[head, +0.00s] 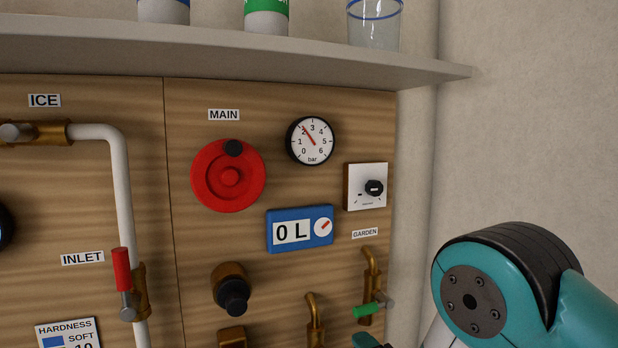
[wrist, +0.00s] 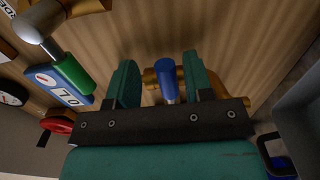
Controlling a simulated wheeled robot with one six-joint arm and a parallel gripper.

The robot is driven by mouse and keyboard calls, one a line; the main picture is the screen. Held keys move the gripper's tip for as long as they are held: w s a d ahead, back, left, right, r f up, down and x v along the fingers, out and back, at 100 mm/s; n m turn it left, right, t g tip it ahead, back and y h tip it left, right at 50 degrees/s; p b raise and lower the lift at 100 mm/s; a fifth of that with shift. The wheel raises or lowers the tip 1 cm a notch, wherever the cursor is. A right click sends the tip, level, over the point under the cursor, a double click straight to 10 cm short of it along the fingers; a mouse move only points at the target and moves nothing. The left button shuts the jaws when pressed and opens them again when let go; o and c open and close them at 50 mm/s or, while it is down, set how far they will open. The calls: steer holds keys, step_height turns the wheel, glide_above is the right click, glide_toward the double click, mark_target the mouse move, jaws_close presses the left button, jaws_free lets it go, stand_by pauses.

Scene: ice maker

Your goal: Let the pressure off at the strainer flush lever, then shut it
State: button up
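In the wrist view a blue lever handle (wrist: 165,79) on a brass fitting (wrist: 192,72) stands between the two teal fingers of my gripper (wrist: 160,62). I take it for the strainer flush lever, but no label for it shows. A gap is visible on each side of the handle, so my gripper is open around it and not clamped. The head view does not show this handle; only a sliver of my gripper appears at its bottom edge. The pressure gauge (head: 310,141) needle points between 2 and 3 bar.
The green garden tap lever (head: 367,309) is close by and also shows in the wrist view (wrist: 72,73). The red main wheel (head: 228,175) and the blue meter reading 0 L (head: 300,229) are above.

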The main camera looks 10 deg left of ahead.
steer(key=shift+f, duration=0.1)
steer(key=b+v, duration=0.7)
steer(key=b, duration=0.3)
stand_by(0.4)
